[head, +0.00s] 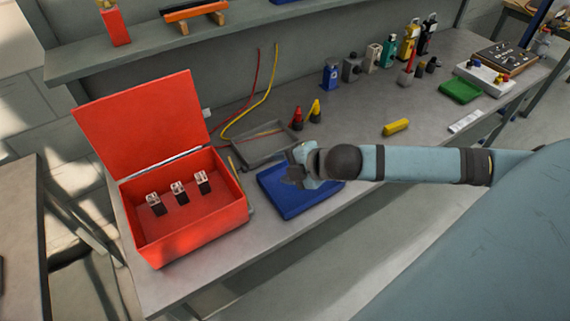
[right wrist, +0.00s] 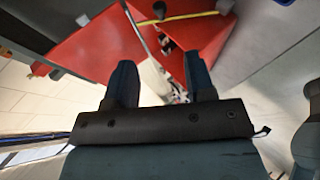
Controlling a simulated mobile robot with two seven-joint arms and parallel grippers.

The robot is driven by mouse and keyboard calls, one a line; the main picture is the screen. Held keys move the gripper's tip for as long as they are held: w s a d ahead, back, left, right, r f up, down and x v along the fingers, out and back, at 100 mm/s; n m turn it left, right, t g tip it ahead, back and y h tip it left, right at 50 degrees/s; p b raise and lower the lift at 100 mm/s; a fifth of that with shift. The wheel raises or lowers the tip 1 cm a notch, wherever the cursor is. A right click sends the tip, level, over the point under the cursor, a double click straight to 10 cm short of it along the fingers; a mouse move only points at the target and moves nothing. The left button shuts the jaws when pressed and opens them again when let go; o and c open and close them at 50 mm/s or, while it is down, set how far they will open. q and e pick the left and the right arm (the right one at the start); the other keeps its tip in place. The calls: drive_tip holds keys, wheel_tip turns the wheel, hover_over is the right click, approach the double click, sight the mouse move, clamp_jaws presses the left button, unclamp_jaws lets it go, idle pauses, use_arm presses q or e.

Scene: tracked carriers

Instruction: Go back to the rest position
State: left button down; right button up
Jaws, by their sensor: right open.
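My right gripper (head: 290,177) is open. It is above the left part of a blue tray (head: 297,203) on the grey bench, just right of an open red box. In the right wrist view its two dark fingers (right wrist: 160,80) stand apart, with the red box beyond them. I see nothing clearly held between the fingers. My right arm reaches across the bench from the right. My left gripper is not in view.
The red box (head: 200,238) has its lid raised and holds three small pieces (head: 179,190). Behind my gripper are a grey tray (head: 243,153) and red and yellow bottles. A yellow block (head: 396,127) and several bottles stand farther right. A shelf (head: 130,52) overhangs the back.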

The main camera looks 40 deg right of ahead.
drive_tip(key=s+a+f+m+p, duration=0.1)
drive_tip(key=s+a+f+m, duration=0.4)
drive_tip(key=s+f+m, duration=0.2)
drive_tip(key=s+a+f+m+h+p, duration=0.1)
drive_tip(key=s+a+f+m, duration=0.4)
drive_tip(key=s+f+m, duration=0.3)
drive_tip(key=shift+f+m+t+p, duration=0.4)
drive_tip(key=shift+f+m, duration=0.3)
drive_tip(key=shift+m, duration=0.1)
drive_tip(key=shift+c, duration=0.3)
drive_tip(key=shift+c, duration=0.4)
drive_tip(key=shift+s, duration=0.1)
